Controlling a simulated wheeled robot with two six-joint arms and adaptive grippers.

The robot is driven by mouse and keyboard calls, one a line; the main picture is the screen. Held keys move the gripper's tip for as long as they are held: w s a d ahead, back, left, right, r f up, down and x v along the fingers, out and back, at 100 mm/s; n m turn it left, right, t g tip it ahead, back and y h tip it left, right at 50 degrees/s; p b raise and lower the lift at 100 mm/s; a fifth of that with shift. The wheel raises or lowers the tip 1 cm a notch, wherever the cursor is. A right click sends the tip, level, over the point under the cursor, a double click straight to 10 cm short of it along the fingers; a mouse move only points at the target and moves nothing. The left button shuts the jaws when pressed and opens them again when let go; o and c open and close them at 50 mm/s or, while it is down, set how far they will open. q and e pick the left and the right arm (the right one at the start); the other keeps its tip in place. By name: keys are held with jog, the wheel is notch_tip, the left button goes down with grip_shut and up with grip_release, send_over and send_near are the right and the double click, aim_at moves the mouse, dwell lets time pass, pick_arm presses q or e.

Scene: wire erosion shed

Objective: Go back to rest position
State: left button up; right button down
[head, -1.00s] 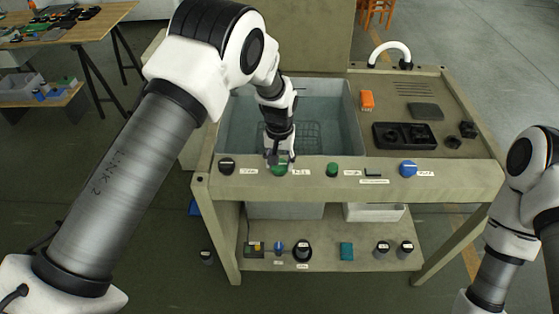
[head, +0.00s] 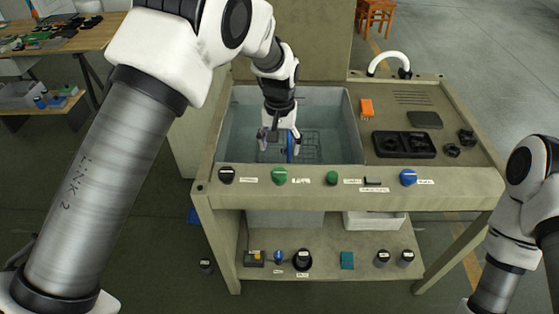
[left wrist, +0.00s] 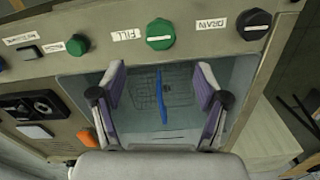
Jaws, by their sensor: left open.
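My left gripper (head: 279,138) hangs over the open water tank (head: 235,150), behind the front control panel. In the left wrist view its two fingers (left wrist: 160,80) are spread wide apart, with nothing gripped. A blue upright strip (left wrist: 161,97) shows in the tank between them, touching neither finger. The large green knob (head: 280,176), labelled FILL in the left wrist view (left wrist: 160,33), is clear of the gripper. The black knob (head: 226,175), labelled DRAIN, is left of it in the head view. My right arm is at the right edge; its gripper is out of view.
A smaller green knob (head: 331,178) and a blue knob (head: 408,177) sit on the panel. An orange block (head: 366,108), a black tray (head: 404,144) and a white curved pipe (head: 389,62) stand on the bench right of the tank. The shelf (head: 320,266) below holds several small items.

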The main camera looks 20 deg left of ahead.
pick_arm(q)
notch_tip(320, 180, up, 2)
dwell(0.5)
jog(key=s+f, duration=0.1)
jog(key=f, duration=0.2)
jog(key=s+f+g, duration=0.1)
jog(key=s+f, duration=0.1)
jog(key=s+a+f+g, duration=0.1)
jog(key=f, duration=0.2)
jog(key=shift+s+a+f+b, duration=0.1)
jog(key=shift+s+f+b, duration=0.2)
jog(key=shift+b, duration=0.1)
jog(key=s+a+f+g+b, duration=0.1)
jog(key=s+a+f+g, duration=0.15)
jog(key=s+f, duration=0.8)
jog(key=s+a+f+g, duration=0.1)
jog(key=s+a+f, duration=0.2)
jog(key=s+f, duration=0.75)
jog(key=s+r+t, duration=0.1)
jog(key=s+t, duration=0.1)
jog(key=s, duration=1.1)
jog(key=w+t, duration=0.1)
jog(key=w+r+t, duration=0.1)
jog(key=w+a+t, duration=0.1)
jog(key=shift+w+r+m+t, duration=0.15)
jog(key=shift+w+m+t, duration=0.1)
jog(key=shift+m, duration=0.15)
